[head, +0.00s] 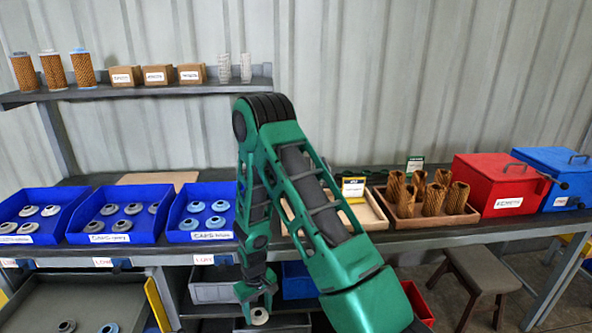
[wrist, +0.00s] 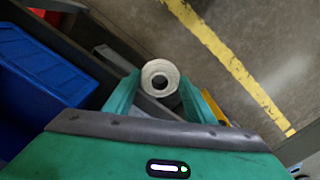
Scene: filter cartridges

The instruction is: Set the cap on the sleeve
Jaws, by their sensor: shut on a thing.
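My gripper (head: 256,294) hangs low in front of the bench, below the worktop, and is shut on a pale off-white ring-shaped cap (head: 260,316). In the wrist view the cap (wrist: 160,77) sits between the green fingertips, its dark central hole facing the camera. Several brown pleated sleeves (head: 433,199) stand in a wooden tray (head: 435,222) on the right of the bench, well apart from my gripper. Which sleeve is meant cannot be told. Other caps, grey (head: 109,209) and light blue (head: 196,206), lie in blue bins at the left.
Blue bins (head: 150,229) line the left worktop. A pale wooden tray (head: 369,216) is partly hidden behind my arm. Red (head: 480,180) and blue (head: 556,165) lidded boxes stand at right. A stool (head: 483,280) stands below. The shelf above holds finished filters (head: 54,70) and cartons (head: 157,75).

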